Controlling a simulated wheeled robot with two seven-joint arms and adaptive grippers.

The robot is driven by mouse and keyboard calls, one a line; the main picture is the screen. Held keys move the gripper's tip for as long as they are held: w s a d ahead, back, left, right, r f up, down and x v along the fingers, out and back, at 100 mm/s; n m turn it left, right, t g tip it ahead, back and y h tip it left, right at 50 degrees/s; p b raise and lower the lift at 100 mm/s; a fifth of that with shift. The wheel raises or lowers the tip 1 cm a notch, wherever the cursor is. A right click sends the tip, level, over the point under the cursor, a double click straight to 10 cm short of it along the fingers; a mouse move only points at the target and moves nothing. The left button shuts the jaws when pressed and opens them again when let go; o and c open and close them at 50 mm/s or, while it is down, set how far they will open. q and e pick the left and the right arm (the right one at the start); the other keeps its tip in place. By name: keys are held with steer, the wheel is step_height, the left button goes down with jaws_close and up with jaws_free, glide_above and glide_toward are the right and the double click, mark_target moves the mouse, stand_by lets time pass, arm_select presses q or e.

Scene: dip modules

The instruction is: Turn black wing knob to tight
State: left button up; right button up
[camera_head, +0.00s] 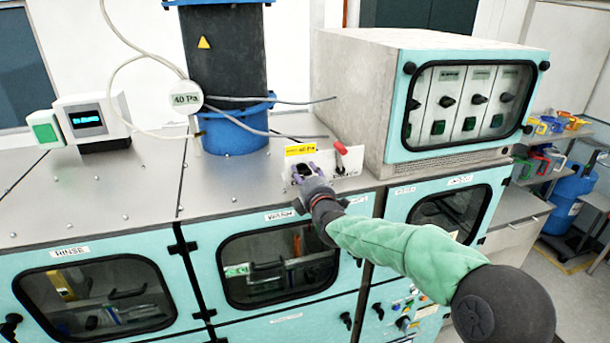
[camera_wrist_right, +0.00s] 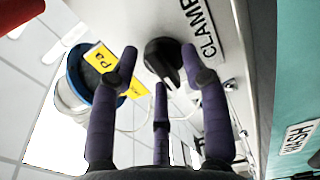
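The black wing knob (camera_head: 303,169) sits on a light panel on top of the bench, below a yellow label (camera_head: 300,149). In the right wrist view the black wing knob (camera_wrist_right: 161,54) is beside the word CLAMP (camera_wrist_right: 200,28). My right gripper (camera_head: 310,181) is at the knob, its hand partly covering it in the head view. In the right wrist view its purple fingers (camera_wrist_right: 159,62) are spread, one on each side of the knob and a third below. The right-side fingertip is very near the knob; contact cannot be told. My left gripper is not in view.
A red-topped lever (camera_head: 341,149) stands just right of the knob. A grey cabinet with switches (camera_head: 360,95) rises behind right. A dark column with a blue base (camera_head: 235,138) and hoses stands behind left.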

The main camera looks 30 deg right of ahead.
steer(key=v, duration=1.2)
stand_by(0.6)
